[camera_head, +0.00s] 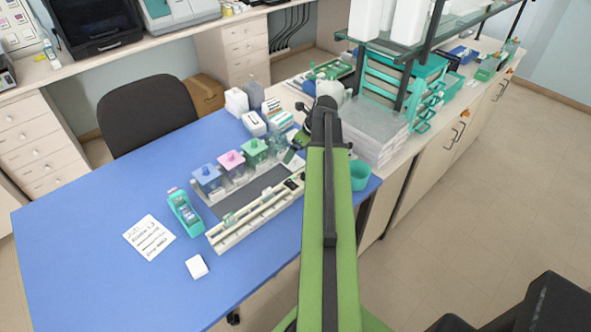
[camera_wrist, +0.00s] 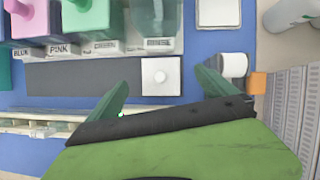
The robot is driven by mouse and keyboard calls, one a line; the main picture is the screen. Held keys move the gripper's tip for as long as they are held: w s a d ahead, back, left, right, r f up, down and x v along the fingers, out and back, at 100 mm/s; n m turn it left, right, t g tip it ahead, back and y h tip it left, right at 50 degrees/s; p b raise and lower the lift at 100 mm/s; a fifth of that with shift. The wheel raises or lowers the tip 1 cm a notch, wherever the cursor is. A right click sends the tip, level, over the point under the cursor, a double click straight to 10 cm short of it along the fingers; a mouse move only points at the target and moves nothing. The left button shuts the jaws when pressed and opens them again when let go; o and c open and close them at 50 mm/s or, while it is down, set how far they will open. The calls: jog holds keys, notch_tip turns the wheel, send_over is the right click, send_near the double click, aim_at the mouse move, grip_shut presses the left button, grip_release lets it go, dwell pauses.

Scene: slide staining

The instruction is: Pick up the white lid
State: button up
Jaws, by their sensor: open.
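The white lid (camera_wrist: 161,76) is a square plate with a small round knob, lying at the right end of a dark grey mat (camera_wrist: 70,78). It is in front of the clear glass jar (camera_wrist: 155,22) labelled RINSE. My gripper (camera_wrist: 161,86) is open and empty in the wrist view, one finger to the left of the lid and one to the right, both apart from it. In the head view my gripper (camera_head: 302,138) is over the right end of the jar row, and my arm hides part of that area; the lid is hard to make out there.
Lidded blue (camera_head: 208,178), pink (camera_head: 231,162) and green (camera_head: 255,150) jars stand in a row left of my gripper. A pale long rack (camera_head: 256,213) lies in front of the mat. A teal cup (camera_head: 359,176) and stacked trays (camera_head: 375,135) are to the right. The blue table's left side is mostly clear.

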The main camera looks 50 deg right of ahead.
aim_at(295, 158)
jog(key=b+x, duration=0.5)
jog(key=shift+s+f, duration=0.3)
jog(key=shift+r, duration=0.2)
jog(key=c, duration=1.4)
